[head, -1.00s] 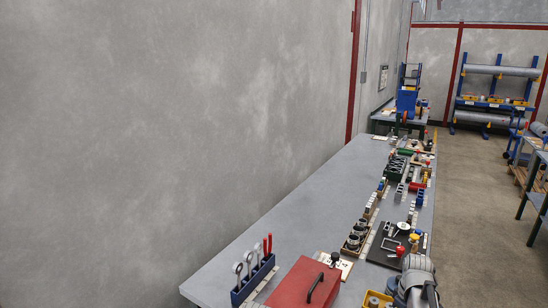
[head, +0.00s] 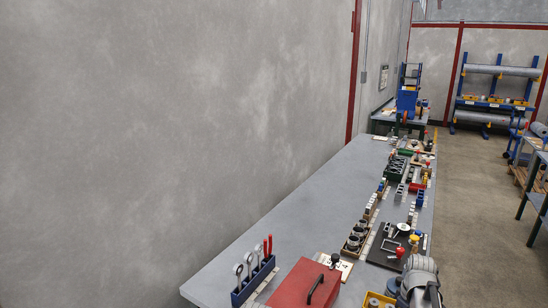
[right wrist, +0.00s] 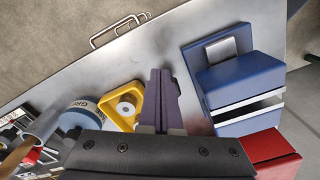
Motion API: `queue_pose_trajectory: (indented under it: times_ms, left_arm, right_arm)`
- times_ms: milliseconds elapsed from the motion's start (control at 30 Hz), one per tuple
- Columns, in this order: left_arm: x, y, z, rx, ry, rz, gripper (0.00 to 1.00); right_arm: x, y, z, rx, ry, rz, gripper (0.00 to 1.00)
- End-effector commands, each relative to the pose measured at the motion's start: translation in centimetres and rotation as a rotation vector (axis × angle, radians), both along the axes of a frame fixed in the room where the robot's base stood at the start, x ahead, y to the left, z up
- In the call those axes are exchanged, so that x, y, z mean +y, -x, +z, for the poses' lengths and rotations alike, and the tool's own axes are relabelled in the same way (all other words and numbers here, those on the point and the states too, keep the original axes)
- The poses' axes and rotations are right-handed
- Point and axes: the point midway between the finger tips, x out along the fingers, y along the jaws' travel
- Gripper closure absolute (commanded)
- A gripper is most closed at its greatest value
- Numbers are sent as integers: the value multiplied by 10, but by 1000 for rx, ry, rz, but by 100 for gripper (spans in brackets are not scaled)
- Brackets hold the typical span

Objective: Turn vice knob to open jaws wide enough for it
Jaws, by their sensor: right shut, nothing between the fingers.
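In the right wrist view a blue vice (right wrist: 238,82) stands at the right on the bench, with bright metal strips on its body. I cannot make out its knob or how wide its jaws are open. My right gripper (right wrist: 162,78) is shut and empty, its dark fingers beside the vice and to its left, apart from it in the picture. In the head view my right arm covers the lower right corner, and neither the vice nor the right fingertips can be made out. My left gripper is in neither current view.
A yellow bin (right wrist: 110,100) and a blue labelled tin (right wrist: 82,117) are left of the right fingers. A red toolbox (head: 308,286) and a blue tool rack (head: 253,282) stand near the bench's (head: 290,225) front end. The bench's wall side is mostly bare.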

Motion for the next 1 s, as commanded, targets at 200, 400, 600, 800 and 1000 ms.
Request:
queue_pose_trajectory:
  times_ms: [200, 400, 600, 800, 1000]
  left_arm:
    - [0, 0, 31, 0, 0, 0, 21]
    - [0, 0, 52, 0, 0, 0, 21]
    - [0, 0, 52, 0, 0, 0, 21]
    - [0, 0, 53, 0, 0, 0, 21]
    - [0, 0, 58, 0, 0, -1, 21]
  right_arm:
    - [0, 0, 31, 1, 0, 0, 100]
    - [0, 0, 52, 1, 0, 0, 100]
    - [0, 1, 52, 1, 0, 0, 100]
    - [1, 1, 53, 1, 0, 21, 100]
    - [5, 4, 58, 1, 0, 236, 100]
